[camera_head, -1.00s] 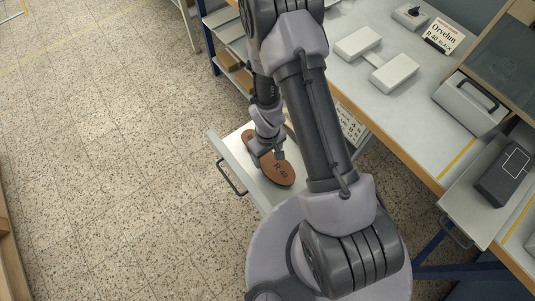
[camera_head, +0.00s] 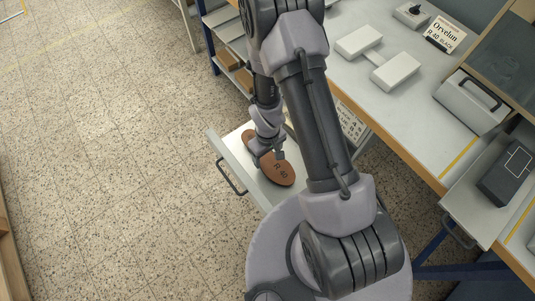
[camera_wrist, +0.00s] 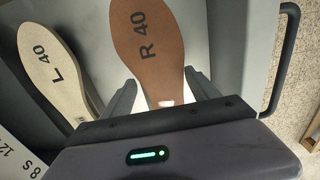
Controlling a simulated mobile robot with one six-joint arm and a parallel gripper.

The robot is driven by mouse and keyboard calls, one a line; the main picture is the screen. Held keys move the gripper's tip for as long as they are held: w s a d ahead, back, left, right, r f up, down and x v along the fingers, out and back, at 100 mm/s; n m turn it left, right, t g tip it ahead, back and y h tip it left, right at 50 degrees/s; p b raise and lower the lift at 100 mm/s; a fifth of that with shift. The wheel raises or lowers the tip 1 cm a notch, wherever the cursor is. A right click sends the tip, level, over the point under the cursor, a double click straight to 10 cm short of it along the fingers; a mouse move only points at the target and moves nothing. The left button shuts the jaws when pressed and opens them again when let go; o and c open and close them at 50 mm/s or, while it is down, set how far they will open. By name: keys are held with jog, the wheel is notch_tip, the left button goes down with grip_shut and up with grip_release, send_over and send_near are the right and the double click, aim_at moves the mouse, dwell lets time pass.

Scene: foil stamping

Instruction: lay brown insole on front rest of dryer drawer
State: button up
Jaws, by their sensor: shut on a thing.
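The brown insole (camera_head: 283,174), marked "R 40", is over the pulled-out white dryer drawer (camera_head: 232,157) in the head view. In the wrist view the brown insole (camera_wrist: 148,45) lies lengthwise between the two fingers of my gripper (camera_wrist: 162,92), which is shut on its near end. The drawer's dark handle (camera_wrist: 288,60) is to its right. A beige insole (camera_wrist: 48,68) marked "L 40" lies to its left. I cannot tell whether the brown insole touches the drawer's rest. In the head view my gripper (camera_head: 267,154) partly covers the insole.
A workbench (camera_head: 385,120) stands to the right, with white blocks (camera_head: 377,58), a sign reading "Orvelun R 40 BLACK" (camera_head: 445,36) and a grey case (camera_head: 470,104). A shelf (camera_head: 226,40) with brown boxes is behind the drawer.

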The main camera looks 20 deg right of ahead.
dwell(0.4)
jog(key=o, duration=1.6)
jog(key=shift+o, duration=0.2)
notch_tip(320, 180, up, 17)
jog(key=p, duration=0.7)
jog(key=shift+r, duration=0.2)
